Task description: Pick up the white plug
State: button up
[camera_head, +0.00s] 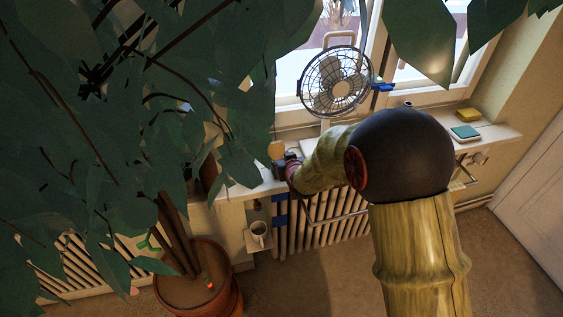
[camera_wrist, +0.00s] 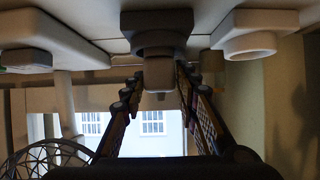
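The wrist view seems upside down, with the sill at the top. I cannot tell whether this pale piece is the white plug. Small gaps show between it and the fingers. A white round-ended piece on a square base (camera_wrist: 250,44) is to the right, outside the fingers. In the head view, my gripper (camera_head: 281,167) is at the sill's left part, small and dark; no plug can be made out there.
A desk fan (camera_head: 336,82) stands on the window sill (camera_head: 497,133), with a yellow sponge (camera_head: 468,115) and a teal item (camera_head: 465,132) at right. A mug (camera_head: 258,232) sits on a low shelf. A large potted plant (camera_head: 195,290) fills the left. A radiator is below.

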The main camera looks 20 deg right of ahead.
jog(key=c, duration=0.6)
jog(key=shift+c, duration=0.5)
